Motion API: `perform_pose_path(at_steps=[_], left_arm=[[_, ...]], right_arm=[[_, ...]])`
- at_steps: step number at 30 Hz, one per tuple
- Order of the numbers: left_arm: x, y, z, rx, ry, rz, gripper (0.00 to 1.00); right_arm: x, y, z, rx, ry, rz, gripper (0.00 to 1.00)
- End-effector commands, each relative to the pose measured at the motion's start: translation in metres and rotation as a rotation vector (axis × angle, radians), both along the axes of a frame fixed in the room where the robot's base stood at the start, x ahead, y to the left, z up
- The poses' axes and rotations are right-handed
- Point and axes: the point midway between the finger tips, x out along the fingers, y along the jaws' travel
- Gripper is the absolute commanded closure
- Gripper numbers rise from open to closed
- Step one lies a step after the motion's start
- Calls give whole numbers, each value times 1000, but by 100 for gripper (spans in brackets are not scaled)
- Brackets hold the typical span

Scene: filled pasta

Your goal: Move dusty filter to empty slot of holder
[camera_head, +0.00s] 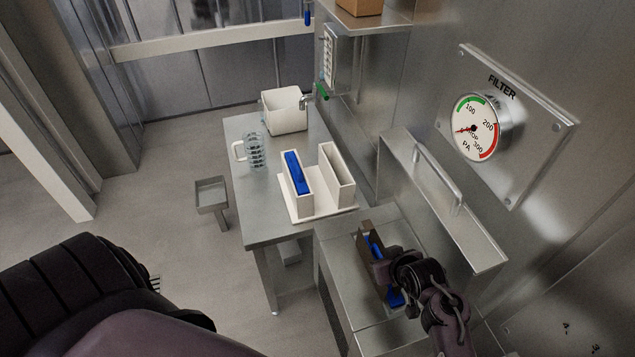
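A white holder (322,212) with two upright slots stands on the metal table. Its left slot holds a blue filter (296,171); its right slot (337,172) looks empty. A brown, dusty-looking frame with blue in it, apparently the dusty filter (366,237), is at the metal housing on the right. My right gripper (384,273) is over its middle and hides part of it; I cannot tell whether the fingers are closed on it. My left arm fills the lower left corner, and its gripper is out of view.
A gauge (474,128) is on the wall.

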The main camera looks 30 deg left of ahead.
Motion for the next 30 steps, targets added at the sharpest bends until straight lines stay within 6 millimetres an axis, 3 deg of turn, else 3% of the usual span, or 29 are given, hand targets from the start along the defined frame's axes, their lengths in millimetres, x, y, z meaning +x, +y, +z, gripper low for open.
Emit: perform_pose_path(at_steps=[3,12,30], left_arm=[[0,1,0,1,1,0,64],[-3,4,-1,5,4,-2,64],[-5,4,4,6,8,-1,64]], right_arm=[[0,0,0,0,0,0,64],[0,0,0,0,0,0,100],[0,1,6,2,-2,1,100]])
